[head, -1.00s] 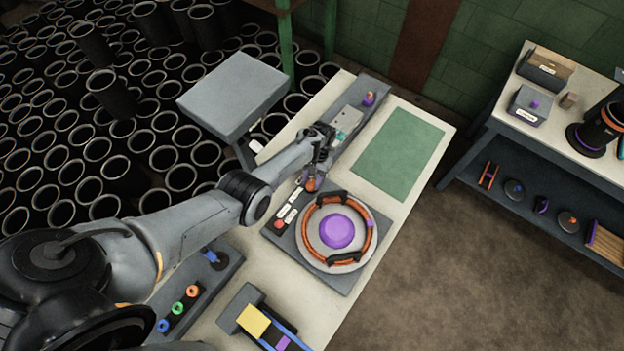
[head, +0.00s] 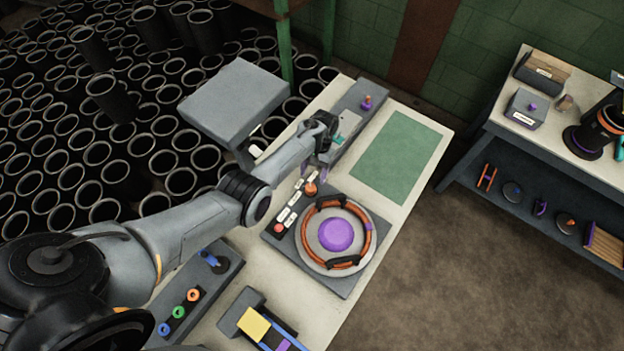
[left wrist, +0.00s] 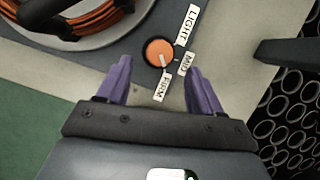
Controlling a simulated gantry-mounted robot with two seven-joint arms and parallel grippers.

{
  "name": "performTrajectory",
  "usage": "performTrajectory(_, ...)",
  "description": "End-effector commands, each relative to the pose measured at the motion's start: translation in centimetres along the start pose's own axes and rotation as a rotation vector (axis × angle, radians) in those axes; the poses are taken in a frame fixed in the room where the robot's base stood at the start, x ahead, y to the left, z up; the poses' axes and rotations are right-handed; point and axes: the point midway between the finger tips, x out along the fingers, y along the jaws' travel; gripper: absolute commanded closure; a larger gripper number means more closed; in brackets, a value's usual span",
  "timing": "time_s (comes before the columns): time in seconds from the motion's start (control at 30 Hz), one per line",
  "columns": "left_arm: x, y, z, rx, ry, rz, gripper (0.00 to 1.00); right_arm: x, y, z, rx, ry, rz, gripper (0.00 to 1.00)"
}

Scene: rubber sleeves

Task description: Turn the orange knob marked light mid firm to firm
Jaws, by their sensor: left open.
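The orange knob (head: 311,188) sits on the dark grey base of the round fixture. My left gripper (head: 318,172) is open and empty, just beyond the knob in the head view. In the left wrist view its purple fingertips (left wrist: 157,68) are spread wide, apart from the knob. My right gripper is out of view.
The fixture's round plate (head: 310,245) carries an orange ring with black grips and a purple centre. A red button (head: 278,228) is on the same base. A grey unit (head: 362,105) stands behind, a green mat (head: 400,158) lies right, and a colored-ring rack (head: 178,311) is nearer.

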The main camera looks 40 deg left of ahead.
Motion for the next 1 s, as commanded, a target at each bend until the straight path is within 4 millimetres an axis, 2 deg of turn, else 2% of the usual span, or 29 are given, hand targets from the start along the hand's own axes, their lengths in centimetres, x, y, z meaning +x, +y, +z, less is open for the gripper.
performTrajectory(0.03, -1.0, 0.0, 0.0, 0.0, 0.003, 0.0, 0.34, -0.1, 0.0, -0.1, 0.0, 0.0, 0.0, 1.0)
performTrajectory(0.2, -3.5, 0.0, -0.1, -0.001, 0.002, 0.0, 0.34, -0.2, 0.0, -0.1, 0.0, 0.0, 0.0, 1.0)
performTrajectory(0.4, -5.1, 0.0, 0.0, -0.001, 0.0, 0.0, 0.34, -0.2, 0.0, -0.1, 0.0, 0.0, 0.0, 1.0)
performTrajectory(1.0, -5.3, -0.2, 0.1, 0.0, 0.005, -0.004, 0.34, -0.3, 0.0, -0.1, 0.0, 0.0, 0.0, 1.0)
